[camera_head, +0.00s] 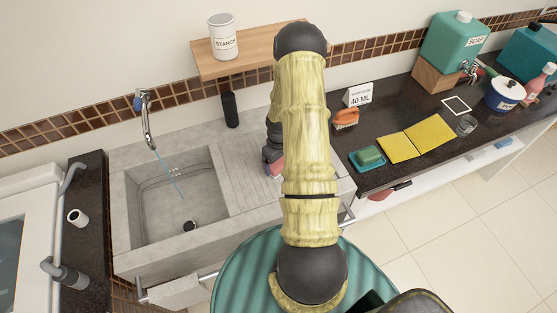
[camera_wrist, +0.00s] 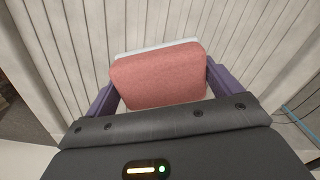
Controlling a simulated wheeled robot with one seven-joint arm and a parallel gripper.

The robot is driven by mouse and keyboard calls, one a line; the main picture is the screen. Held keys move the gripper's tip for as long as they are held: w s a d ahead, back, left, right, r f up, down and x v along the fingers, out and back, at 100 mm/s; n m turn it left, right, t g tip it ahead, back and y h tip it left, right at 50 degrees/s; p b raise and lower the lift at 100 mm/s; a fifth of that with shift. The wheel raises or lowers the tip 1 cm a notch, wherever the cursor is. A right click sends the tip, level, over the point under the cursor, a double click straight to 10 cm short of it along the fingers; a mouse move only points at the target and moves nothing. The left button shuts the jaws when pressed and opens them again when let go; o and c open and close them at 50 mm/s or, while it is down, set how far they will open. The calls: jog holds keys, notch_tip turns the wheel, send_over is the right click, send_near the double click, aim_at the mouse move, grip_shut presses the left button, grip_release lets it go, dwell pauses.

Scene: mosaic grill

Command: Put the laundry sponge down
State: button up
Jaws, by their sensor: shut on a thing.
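The laundry sponge (camera_wrist: 158,76) is pink with a pale layer along its far edge. My gripper (camera_wrist: 160,88) is shut on it, with a purple finger at each side in the wrist view. Behind the sponge lies the ribbed grey drainboard (camera_wrist: 240,40); I cannot tell whether the sponge touches it. In the head view my arm hides much of the gripper, and a bit of the pink sponge (camera_head: 274,168) shows left of the arm, over the drainboard (camera_head: 240,165).
The sink basin (camera_head: 150,205) with a running tap (camera_head: 148,120) lies left of the drainboard. A dark bottle (camera_head: 230,110) stands behind.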

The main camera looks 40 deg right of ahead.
jog(key=shift+f, duration=0.15)
jog(key=o, duration=0.6)
notch_tip(320, 180, up, 12)
jog(key=b, duration=0.3)
jog(key=shift+r, duration=0.2)
dwell(0.3)
